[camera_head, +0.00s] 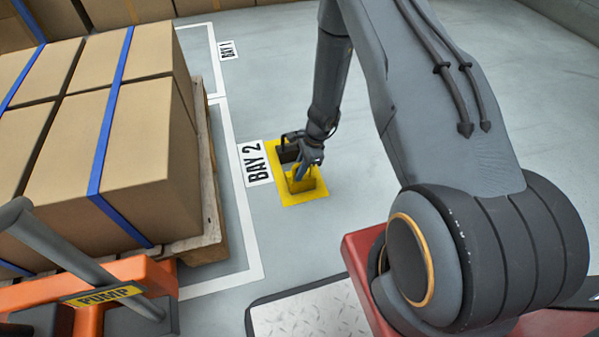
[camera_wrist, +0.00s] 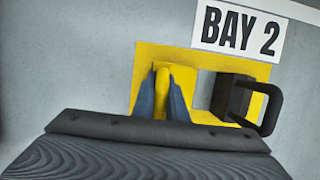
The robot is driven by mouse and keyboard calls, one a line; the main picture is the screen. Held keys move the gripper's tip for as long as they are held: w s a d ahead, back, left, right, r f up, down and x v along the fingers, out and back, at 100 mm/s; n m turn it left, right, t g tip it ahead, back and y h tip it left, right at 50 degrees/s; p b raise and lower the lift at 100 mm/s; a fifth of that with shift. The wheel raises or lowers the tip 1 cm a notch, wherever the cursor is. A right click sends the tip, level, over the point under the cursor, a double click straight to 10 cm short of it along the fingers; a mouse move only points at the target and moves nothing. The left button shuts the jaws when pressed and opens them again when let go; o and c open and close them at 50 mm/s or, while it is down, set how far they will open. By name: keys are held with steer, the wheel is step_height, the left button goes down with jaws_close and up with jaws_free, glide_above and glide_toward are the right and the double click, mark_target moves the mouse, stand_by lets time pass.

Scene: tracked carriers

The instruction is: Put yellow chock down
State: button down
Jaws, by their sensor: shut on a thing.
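The yellow chock (camera_head: 301,181) is between the fingers of my gripper (camera_head: 306,164), which is shut on it. It is over the near part of the yellow floor patch (camera_head: 318,196) beside the BAY 2 label. In the wrist view the yellow chock (camera_wrist: 177,74) shows between the two blue-grey fingertips (camera_wrist: 162,100). A black chock with a handle (camera_head: 288,155) stands on the far part of the same patch, and it also shows in the wrist view (camera_wrist: 235,97), right of the fingers. I cannot tell whether the yellow chock touches the patch.
A BAY 2 label (camera_head: 256,164) lies left of the patch. A pallet (camera_head: 212,215) of strapped boxes (camera_head: 135,165) stands further left. The floor to the right of the patch is clear.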

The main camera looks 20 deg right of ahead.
steer(key=c, duration=1.8)
jaws_free()
steer(key=shift+o, duration=0.2)
